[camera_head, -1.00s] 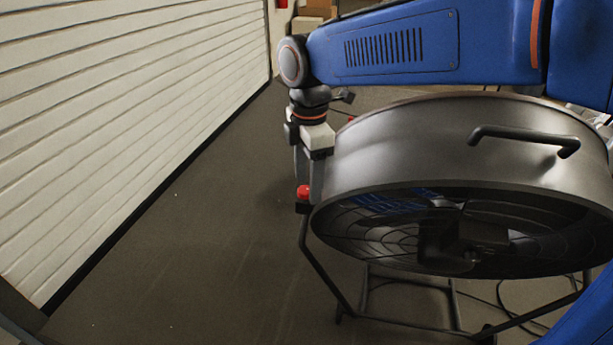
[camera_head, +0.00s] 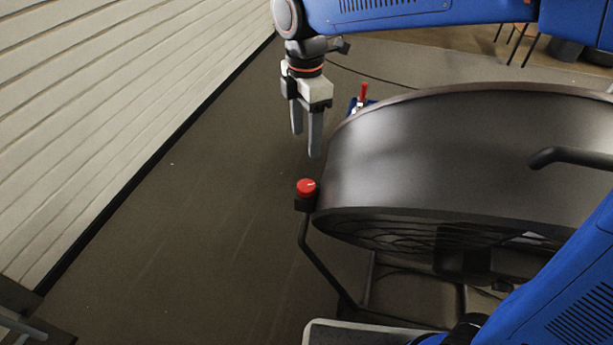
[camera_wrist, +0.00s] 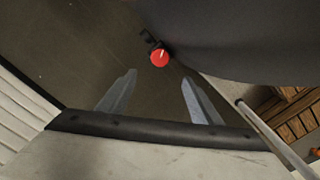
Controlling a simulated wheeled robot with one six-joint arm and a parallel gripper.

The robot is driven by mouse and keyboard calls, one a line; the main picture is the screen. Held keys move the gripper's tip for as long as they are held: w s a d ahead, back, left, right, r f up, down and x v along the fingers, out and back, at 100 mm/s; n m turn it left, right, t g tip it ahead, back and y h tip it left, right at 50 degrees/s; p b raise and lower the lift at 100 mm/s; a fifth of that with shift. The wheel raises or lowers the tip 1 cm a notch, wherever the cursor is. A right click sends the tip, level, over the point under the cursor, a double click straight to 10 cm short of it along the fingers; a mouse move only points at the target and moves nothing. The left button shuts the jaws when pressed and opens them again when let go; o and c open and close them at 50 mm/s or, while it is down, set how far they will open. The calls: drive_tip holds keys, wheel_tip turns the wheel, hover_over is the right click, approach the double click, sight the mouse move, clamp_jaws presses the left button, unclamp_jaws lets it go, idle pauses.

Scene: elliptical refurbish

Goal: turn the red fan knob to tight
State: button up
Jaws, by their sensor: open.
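The red fan knob (camera_head: 306,187) sits on a dark bracket at the left side of the large grey drum fan (camera_head: 450,150). In the wrist view the knob (camera_wrist: 159,58) shows a pale pointer mark on its face, beyond the fingertips. The fan's dark side (camera_wrist: 240,35) fills the upper right there. My gripper (camera_head: 306,145) points down with its two fingers apart and empty. It is above the knob in the head view, apart from it. The fingers also show in the wrist view (camera_wrist: 157,90). Any marking for tight is too small to read.
A white slatted shutter (camera_head: 110,110) stands along the left. The floor (camera_head: 180,220) between it and the fan is clear. A fan handle (camera_head: 570,155) juts out at the right. A small red-and-blue item (camera_head: 362,97) shows behind the fan. The fan's stand legs (camera_head: 325,265) reach the floor.

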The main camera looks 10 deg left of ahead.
sight(306, 185)
wheel_tip(306, 185, down, 16)
drive_tip(key=shift+r, duration=0.2)
idle(0.4)
drive_tip(key=c, duration=1.1)
